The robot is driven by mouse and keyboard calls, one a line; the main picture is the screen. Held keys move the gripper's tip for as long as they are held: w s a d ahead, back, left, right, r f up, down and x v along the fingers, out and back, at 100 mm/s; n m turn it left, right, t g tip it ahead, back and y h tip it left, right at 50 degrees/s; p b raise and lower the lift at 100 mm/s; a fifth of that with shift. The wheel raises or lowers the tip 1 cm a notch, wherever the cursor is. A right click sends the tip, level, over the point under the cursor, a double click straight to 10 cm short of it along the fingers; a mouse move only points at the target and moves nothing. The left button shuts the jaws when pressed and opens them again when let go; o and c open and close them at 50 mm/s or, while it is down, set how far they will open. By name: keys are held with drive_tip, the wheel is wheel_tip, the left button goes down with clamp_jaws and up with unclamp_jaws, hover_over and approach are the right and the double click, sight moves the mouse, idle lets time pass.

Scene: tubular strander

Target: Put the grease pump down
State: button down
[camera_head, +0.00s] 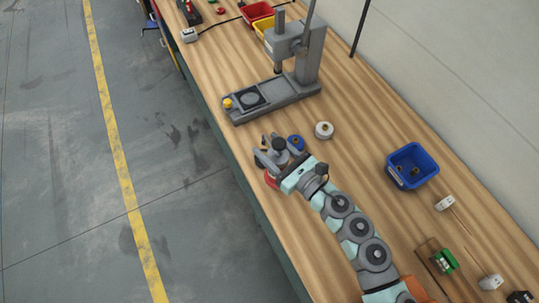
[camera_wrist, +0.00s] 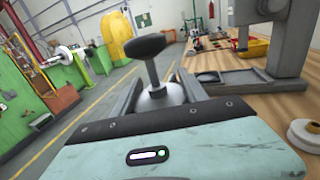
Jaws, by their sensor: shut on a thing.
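The grease pump (camera_head: 279,145) has a black knob on a short stem over a grey domed top. A red part (camera_head: 270,181) shows below it, partly hidden by my gripper. My gripper (camera_head: 267,150) is shut around the pump near the left edge of the wooden bench (camera_head: 355,130). In the wrist view the pump (camera_wrist: 158,96) stands roughly upright between the two fingers, with its lower part hidden. I cannot tell whether its base touches the bench.
A blue round piece (camera_head: 296,142) sits close beside the pump, and a white spool (camera_head: 324,130) lies right of it. A grey press (camera_head: 300,60) stands farther back. A blue bin (camera_head: 412,165) is at the right. Bench between spool and bin is clear.

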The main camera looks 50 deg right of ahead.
drive_tip(key=shift+f, duration=1.9)
drive_tip(key=shift+a+f+b, duration=0.1)
drive_tip(key=shift+f+b, duration=0.1)
drive_tip(key=shift+b, duration=0.2)
drive_tip(key=c, duration=0.6)
unclamp_jaws()
drive_tip(key=shift+r+p, duration=0.3)
drive_tip(key=shift+p, duration=0.05)
drive_tip(key=shift+s+f, duration=0.15)
drive_tip(key=shift+s, duration=0.15)
drive_tip(key=s, duration=1.1)
drive_tip(key=shift+s+a+b, duration=0.15)
drive_tip(key=shift+a+b, duration=0.15)
drive_tip(key=shift+a, duration=0.1)
